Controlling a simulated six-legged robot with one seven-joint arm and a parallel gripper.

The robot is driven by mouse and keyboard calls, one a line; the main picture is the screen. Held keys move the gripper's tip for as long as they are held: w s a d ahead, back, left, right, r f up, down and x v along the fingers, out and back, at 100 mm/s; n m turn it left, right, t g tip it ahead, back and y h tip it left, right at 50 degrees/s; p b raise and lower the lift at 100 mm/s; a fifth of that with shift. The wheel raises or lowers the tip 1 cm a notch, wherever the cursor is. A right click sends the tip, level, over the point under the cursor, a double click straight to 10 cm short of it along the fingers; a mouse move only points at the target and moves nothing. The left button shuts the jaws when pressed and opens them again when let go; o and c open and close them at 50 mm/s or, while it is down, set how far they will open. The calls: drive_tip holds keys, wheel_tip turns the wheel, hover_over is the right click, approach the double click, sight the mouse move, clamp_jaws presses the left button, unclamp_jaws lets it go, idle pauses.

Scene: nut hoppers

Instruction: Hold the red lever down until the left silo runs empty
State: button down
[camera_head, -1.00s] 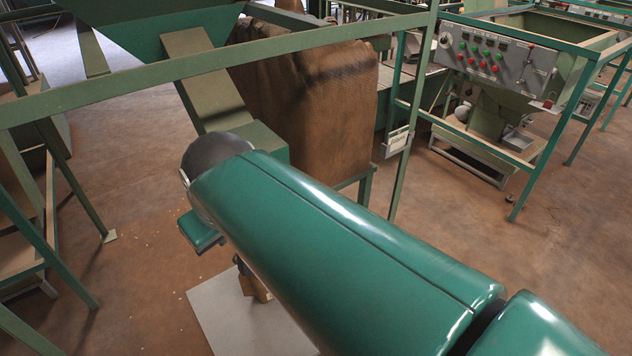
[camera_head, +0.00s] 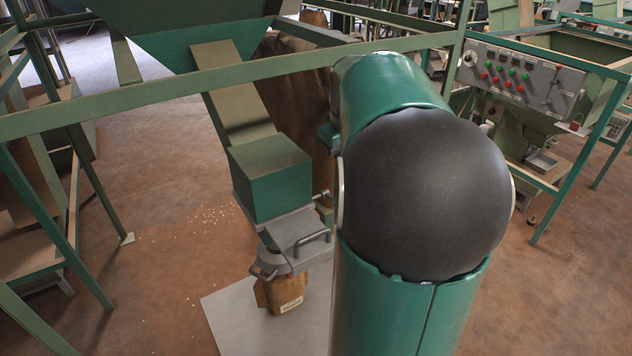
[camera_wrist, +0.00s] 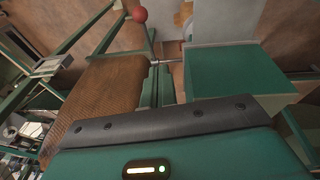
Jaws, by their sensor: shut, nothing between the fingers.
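The red lever's round knob (camera_wrist: 139,14) is at the top of the wrist view. Its thin rod runs down to a pivot beside the green outlet box (camera_wrist: 240,76). In the head view my arm hides the knob. The green silo (camera_head: 160,38) is at the upper left of the head view, and its chute slopes down to the outlet box. Its inside is not visible. My gripper (camera_wrist: 160,120) shows as a dark bolted edge and green housing low in the wrist view. It is shut and empty, apart from the knob. Its fingertips are not clear.
A small brown bag (camera_head: 280,293) stands under the spout on a grey plate (camera_head: 228,318). Pale bits lie scattered on the floor. A green frame rail (camera_head: 240,75) crosses in front of the silo. A control panel (camera_head: 520,75) stands at the right.

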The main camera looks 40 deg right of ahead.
drive_tip(key=d, duration=0.2)
drive_tip(key=s+d, duration=0.1)
drive_tip(key=shift+f, duration=0.25)
drive_tip(key=s+x, duration=0.1)
drive_tip(key=x, duration=0.7)
drive_tip(key=s+x, duration=0.1)
drive_tip(key=x, duration=0.3)
drive_tip(key=shift+s+a+f, duration=0.25)
drive_tip(key=shift+s+f, duration=0.05)
drive_tip(key=shift+f, duration=0.35)
drive_tip(key=shift+s, duration=0.1)
drive_tip(key=shift+f, duration=0.15)
